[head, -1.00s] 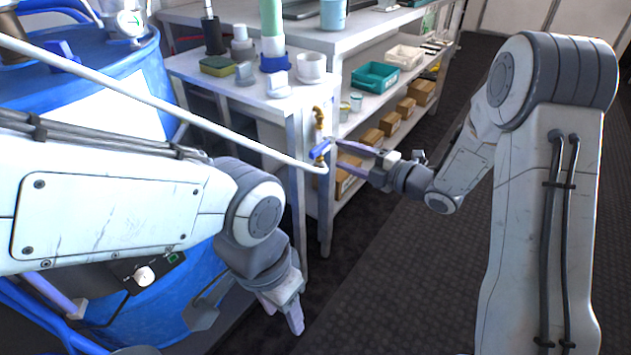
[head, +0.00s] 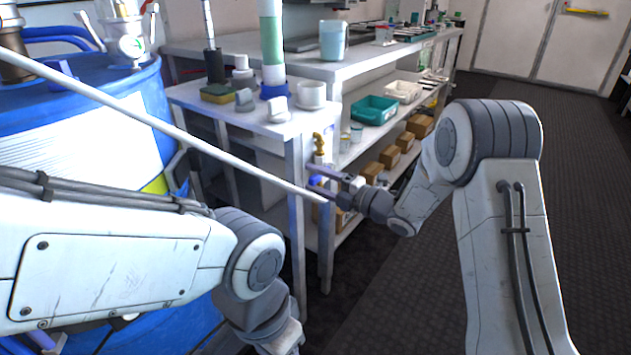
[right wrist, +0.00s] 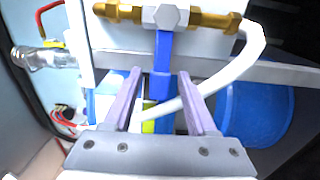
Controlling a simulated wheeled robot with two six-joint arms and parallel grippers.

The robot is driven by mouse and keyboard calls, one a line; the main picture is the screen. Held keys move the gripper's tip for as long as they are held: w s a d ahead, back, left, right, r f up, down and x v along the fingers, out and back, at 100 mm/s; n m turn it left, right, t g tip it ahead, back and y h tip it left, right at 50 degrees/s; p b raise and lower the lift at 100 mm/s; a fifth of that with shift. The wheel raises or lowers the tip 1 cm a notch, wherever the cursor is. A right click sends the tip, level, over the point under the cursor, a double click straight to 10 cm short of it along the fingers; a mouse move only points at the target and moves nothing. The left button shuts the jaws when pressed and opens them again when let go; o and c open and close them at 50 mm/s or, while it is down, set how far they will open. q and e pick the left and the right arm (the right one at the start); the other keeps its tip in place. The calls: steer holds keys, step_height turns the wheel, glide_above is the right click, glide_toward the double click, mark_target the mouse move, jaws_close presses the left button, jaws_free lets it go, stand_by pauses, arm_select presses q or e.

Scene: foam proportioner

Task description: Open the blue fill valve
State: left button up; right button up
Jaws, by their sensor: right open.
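The fill valve has a blue lever handle (right wrist: 161,75) and a brass body (right wrist: 205,18) with a hex nut, in the right wrist view. The lever lies across the line of the brass pipe. My right gripper (right wrist: 160,76) is open, with one finger on each side of the lever; I cannot tell whether they touch it. In the head view, the brass fitting (head: 319,142) stands at the bench's front corner, and my right gripper (head: 316,180) covers most of the lever (head: 315,181). My left gripper (head: 287,340) is at the bottom edge, its fingers cut off.
A white hose (head: 200,145) runs from the blue tank (head: 80,115) to the valve, passing above my left arm. The dark floor (head: 400,290) at right is open.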

steer(key=shift+w+a, duration=0.1)
jaws_close()
stand_by(1.4)
